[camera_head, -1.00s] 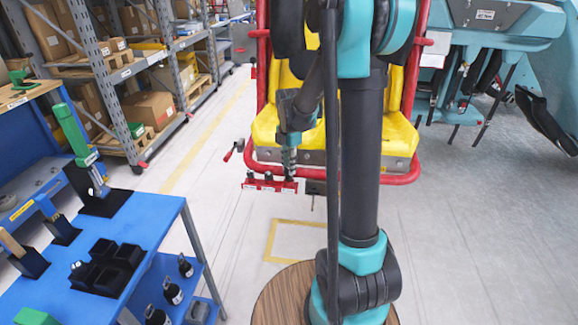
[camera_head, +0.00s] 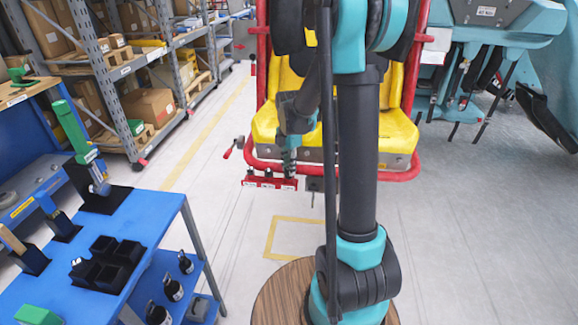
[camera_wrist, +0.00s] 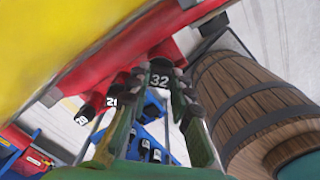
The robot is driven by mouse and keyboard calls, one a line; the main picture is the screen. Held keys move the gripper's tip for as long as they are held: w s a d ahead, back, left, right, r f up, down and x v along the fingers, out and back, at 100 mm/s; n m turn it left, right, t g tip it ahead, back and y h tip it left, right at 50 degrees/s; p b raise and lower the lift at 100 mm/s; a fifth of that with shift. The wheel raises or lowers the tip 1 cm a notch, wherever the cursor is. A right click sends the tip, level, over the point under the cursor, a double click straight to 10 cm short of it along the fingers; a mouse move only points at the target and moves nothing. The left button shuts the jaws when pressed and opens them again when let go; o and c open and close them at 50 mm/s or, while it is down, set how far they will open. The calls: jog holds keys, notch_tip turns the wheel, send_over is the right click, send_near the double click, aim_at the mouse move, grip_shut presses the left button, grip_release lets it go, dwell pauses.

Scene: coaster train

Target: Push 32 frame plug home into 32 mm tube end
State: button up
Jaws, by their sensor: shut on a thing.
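My gripper (camera_wrist: 161,92) points down in front of the seat in the head view, at the right end of a small red rack (camera_head: 257,184). In the wrist view its two green fingers are shut on the black 32 frame plug (camera_wrist: 159,80), which bears a white "32". The plug is right against the red frame (camera_wrist: 165,50). The 32 mm tube end is hidden behind the plug and fingertips, so I cannot tell how deep the plug sits. Black pieces marked 28 (camera_wrist: 112,101) and 25 (camera_wrist: 82,119) stand to the left along the red part.
The yellow seat (camera_head: 264,126) with its red frame stands just behind the gripper. A blue table (camera_head: 150,215) with black trays (camera_head: 105,266) is at the left. A wooden barrel-like round (camera_wrist: 240,95) fills the wrist view's right. Floor between table and seat is clear.

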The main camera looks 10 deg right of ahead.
jog(key=shift+f, duration=0.6)
jog(key=o, duration=1)
jog(key=o, duration=0.8)
jog(key=shift+o, duration=0.2)
jog(key=shift+r, duration=0.1)
jog(key=shift+r, duration=3.4)
jog(key=s+d+f+m+t, duration=0.2)
jog(key=s+m, duration=0.9)
jog(key=s+d+f+m+t, duration=0.2)
jog(key=s+f+m, duration=0.1)
jog(key=s+m, duration=0.8)
jog(key=shift+m, duration=0.7)
